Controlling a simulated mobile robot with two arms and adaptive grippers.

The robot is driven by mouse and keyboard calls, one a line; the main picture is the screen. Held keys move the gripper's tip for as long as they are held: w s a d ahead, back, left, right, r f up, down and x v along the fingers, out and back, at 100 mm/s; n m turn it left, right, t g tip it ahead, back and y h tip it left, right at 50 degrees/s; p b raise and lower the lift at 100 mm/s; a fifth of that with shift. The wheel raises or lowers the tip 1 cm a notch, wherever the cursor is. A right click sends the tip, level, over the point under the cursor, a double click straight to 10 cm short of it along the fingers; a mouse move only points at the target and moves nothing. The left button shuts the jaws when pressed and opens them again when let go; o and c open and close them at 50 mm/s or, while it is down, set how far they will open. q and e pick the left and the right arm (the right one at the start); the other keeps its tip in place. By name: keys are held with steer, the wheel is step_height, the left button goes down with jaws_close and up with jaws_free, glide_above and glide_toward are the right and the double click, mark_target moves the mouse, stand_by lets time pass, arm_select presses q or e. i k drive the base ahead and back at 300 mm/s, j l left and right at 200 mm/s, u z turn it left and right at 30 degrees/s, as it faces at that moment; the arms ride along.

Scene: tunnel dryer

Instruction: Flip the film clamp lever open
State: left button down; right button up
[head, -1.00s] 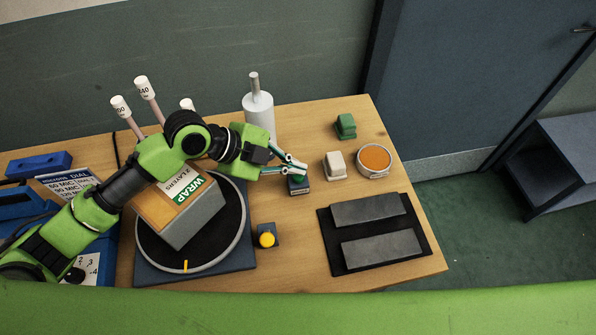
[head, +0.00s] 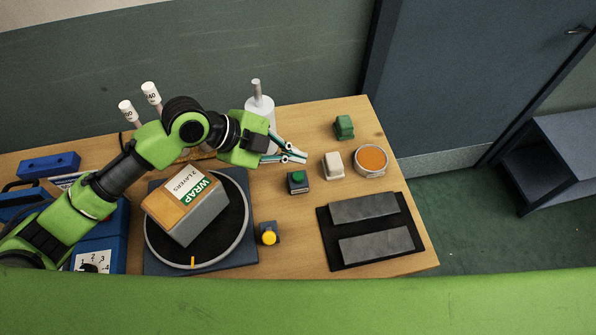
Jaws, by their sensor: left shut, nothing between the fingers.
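My left gripper (head: 303,157) is shut and empty. A carton marked WRAP (head: 190,204) sits on the black turntable (head: 215,249). I cannot make out the film clamp lever; my arm hides part of the area behind the turntable. My right gripper is not in view.
A box with a yellow button (head: 269,236) sits right of the turntable. A green block (head: 344,126), a beige block (head: 333,165) and an orange-topped round tin (head: 371,160) stand further right. Grey bars lie on a black mat (head: 334,255). A blue dial unit (head: 108,253) is at left.

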mark_target(269, 237)
steer(key=k, duration=1.5)
